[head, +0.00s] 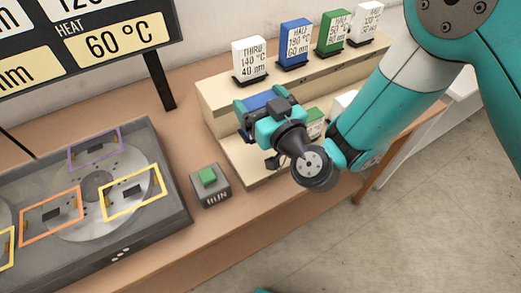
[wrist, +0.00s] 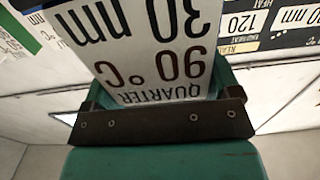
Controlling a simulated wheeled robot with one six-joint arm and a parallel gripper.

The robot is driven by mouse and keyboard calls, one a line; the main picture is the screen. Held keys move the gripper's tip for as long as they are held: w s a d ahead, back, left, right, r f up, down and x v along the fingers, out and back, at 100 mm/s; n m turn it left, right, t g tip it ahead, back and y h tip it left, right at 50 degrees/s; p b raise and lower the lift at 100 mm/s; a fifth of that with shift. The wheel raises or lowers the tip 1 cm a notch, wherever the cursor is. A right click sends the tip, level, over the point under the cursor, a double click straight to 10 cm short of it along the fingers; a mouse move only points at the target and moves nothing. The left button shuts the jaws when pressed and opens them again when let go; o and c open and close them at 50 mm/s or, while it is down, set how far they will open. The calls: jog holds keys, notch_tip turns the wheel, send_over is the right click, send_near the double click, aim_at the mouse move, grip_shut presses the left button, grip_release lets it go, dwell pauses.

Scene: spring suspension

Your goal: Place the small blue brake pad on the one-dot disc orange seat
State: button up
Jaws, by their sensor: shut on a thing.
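My gripper (head: 262,106) is at the left end of the stepped stand, shut on a small blue pad (head: 259,101). In the wrist view the pad's white label (wrist: 150,50) fills the space between the jaws and reads QUARTER, 90 °C, 30 nm. A grey tray holds a metal disc (head: 72,222) with an orange-framed seat (head: 52,215), a purple-framed seat (head: 95,147) and a yellow-framed seat (head: 132,192).
The stepped stand (head: 215,97) carries white, blue and green labelled blocks on its upper step. A green RUN button (head: 208,177) stands between tray and stand. A dark sign (head: 75,35) on a post rises behind the tray. Bare table lies along the front.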

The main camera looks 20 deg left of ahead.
notch_tip(320, 180, down, 11)
jog(key=b, duration=0.6)
jog(key=shift+r+b, duration=0.1)
jog(key=shift+b, duration=0.25)
jog(key=shift+f, duration=0.2)
jog(key=o, duration=0.9)
jog(key=shift+o, duration=0.2)
jog(key=shift+f+b, duration=0.15)
jog(key=shift+b, duration=0.25)
